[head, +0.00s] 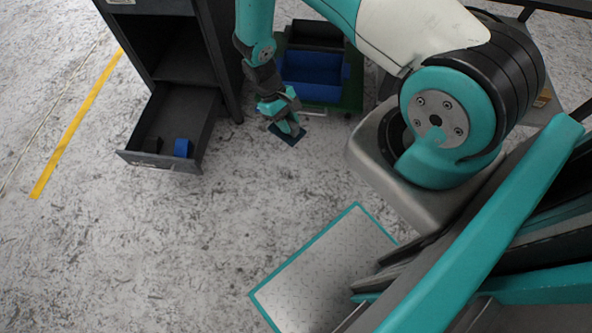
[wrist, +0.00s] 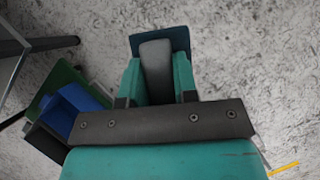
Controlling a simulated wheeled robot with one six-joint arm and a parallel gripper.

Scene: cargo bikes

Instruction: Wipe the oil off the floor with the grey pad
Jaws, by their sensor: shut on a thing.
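My gripper (head: 289,121) hangs low over the floor, right of the open drawer. In the wrist view my gripper (wrist: 157,82) has its teal fingers shut on the upright grey grip of the pad (wrist: 157,58). The pad has a flat, dark blue-grey base that sticks out beyond the fingers. In the head view the pad (head: 288,136) shows as a small dark square under the fingertips, at or close above the floor; I cannot tell if it touches. The floor is pale grey with dark speckles, and I cannot pick out the oil among them.
A dark cabinet (head: 186,52) has its bottom drawer (head: 205,130) pulled out, with a blue object (head: 182,148) inside. A blue bin (head: 312,82) stands on a green base (head: 352,97) behind my gripper. A teal-edged metal plate (head: 325,272) lies in front. Floor at left is clear.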

